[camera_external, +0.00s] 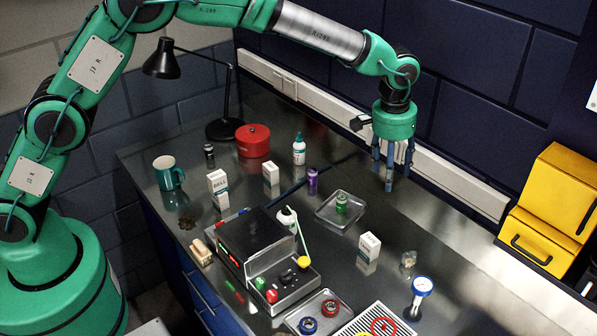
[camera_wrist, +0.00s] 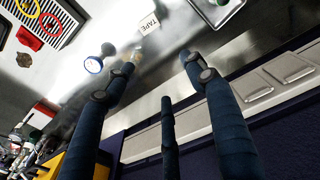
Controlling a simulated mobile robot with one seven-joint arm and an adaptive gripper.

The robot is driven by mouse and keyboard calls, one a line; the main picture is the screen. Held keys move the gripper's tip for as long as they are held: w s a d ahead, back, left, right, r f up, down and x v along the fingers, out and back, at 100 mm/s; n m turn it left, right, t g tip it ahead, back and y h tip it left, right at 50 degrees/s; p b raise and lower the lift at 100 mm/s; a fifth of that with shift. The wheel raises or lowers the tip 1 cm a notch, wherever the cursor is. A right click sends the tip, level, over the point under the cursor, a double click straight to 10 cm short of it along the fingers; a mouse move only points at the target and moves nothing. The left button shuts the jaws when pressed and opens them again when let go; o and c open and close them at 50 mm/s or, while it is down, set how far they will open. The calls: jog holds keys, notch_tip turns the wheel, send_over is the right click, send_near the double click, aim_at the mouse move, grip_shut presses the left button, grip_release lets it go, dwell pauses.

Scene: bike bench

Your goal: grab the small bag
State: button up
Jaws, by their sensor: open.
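A small pale, see-through item that looks like the small bag (camera_external: 408,260) lies on the metal bench, right of a white box and behind a blue-and-white torch. In the wrist view a pale patch by the tip of the left finger may be the same bag, partly covered by that finger; I cannot tell for sure. My gripper (camera_external: 390,176) hangs fingers down above the back of the bench, farther back than the bag and clear of it. In the wrist view its three blue fingers (camera_wrist: 160,72) are spread apart with nothing between them.
The white box (camera_external: 369,249) and the torch (camera_external: 421,289) stand close to the bag; the torch also shows in the wrist view (camera_wrist: 93,65). A metal tray (camera_external: 325,216) holds a green jar. Yellow bins (camera_external: 545,225) stand at right. A wall rail (camera_external: 450,185) runs behind the gripper.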

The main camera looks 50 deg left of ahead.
jog(key=g+p, duration=0.1)
jog(key=p, duration=0.3)
send_over(412, 251)
notch_tip(412, 251, down, 11)
jog(key=shift+s, duration=0.15)
jog(key=shift+f, duration=0.15)
jog(key=shift+f+p, duration=0.35)
jog(key=shift+f, duration=3.8)
jog(key=shift+f, duration=0.15)
jog(key=shift+f+p, duration=0.55)
jog(key=shift+f, duration=1.9)
jog(key=shift+c, duration=0.2)
jog(key=c, duration=0.8)
